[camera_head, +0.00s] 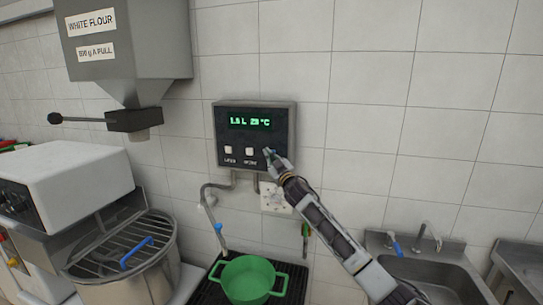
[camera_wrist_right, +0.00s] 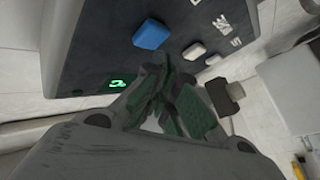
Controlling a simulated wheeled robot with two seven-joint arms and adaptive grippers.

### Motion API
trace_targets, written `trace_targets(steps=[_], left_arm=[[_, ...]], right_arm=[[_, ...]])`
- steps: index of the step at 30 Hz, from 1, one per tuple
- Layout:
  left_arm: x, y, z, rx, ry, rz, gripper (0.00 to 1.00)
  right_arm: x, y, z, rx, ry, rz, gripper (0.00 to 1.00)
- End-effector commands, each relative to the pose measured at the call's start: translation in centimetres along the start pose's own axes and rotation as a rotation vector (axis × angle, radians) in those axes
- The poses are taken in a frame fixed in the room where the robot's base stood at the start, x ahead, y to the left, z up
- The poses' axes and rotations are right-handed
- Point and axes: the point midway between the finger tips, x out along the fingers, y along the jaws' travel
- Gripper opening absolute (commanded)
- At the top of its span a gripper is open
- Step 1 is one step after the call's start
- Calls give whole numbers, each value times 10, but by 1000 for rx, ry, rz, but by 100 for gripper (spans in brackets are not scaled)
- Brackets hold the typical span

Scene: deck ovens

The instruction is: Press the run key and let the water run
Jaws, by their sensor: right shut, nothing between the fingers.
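The dark water panel (camera_head: 222,138) hangs on the tiled wall, with a lit green display (camera_head: 250,123) showing litres and °C. Two pale keys, the left one (camera_head: 228,150) and the middle one (camera_head: 249,152), show in the head view. My right gripper (camera_head: 270,154) is shut and empty at the panel's lower right, over the place of the blue key. In the right wrist view the blue key (camera_wrist_right: 151,34) and a pale key (camera_wrist_right: 194,51) are visible; the fingertips (camera_wrist_right: 168,92) are close to the panel. Contact cannot be told. My left gripper is not in view.
A green pot (camera_head: 247,278) stands on a dark grate below the panel, near the bent pipe (camera_head: 211,192). A mixer bowl (camera_head: 125,272) and flour hopper (camera_head: 128,45) are at left. A sink (camera_head: 425,268) is at right.

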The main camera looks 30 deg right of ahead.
Motion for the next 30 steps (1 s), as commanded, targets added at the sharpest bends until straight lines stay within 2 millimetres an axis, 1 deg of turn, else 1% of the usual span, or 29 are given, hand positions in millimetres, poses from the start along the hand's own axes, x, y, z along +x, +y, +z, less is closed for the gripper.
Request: trace_targets(steps=[13,30], left_arm=[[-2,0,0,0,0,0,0],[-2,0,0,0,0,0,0]], right_arm=[[6,5,4,0,-1,1,0],[6,5,4,0,0,0,0]])
